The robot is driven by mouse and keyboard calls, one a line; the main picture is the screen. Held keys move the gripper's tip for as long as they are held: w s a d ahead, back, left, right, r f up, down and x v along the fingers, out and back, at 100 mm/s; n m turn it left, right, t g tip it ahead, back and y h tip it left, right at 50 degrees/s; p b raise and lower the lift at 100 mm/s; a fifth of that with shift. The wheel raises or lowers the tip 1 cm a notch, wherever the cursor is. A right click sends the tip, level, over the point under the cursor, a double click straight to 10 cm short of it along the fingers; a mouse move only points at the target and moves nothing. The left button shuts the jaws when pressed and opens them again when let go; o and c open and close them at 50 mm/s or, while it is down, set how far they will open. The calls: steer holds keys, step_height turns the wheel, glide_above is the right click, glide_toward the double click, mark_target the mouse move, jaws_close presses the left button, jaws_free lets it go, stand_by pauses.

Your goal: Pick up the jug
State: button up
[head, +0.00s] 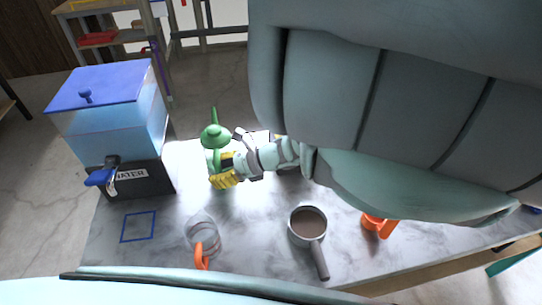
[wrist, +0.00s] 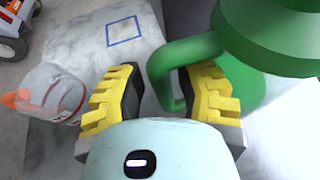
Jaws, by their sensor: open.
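A green jug-like vessel (head: 214,135) with a wide flared top and a loop handle stands on the grey table beside the water dispenser. In the wrist view its body (wrist: 262,88) is at right, partly out of frame, with its handle (wrist: 163,60) reaching between my fingers. My gripper (head: 223,173) has yellow-backed, dark-padded fingers. In the wrist view my gripper (wrist: 160,97) is open, one finger on each side of the handle; the right finger overlaps the handle loop. I cannot tell whether either finger touches it. My gripper hides part of the vessel in the head view.
A blue-lidded water dispenser (head: 115,120) stands at left, near a blue square outline (head: 138,226). A clear cup with an orange handle (head: 203,236), a grey pan of brown contents (head: 308,226) and an orange mug (head: 376,224) stand along the front. My arm covers the upper right.

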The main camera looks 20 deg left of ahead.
jaws_close()
steer(key=shift+w+r, duration=0.1)
stand_by(0.6)
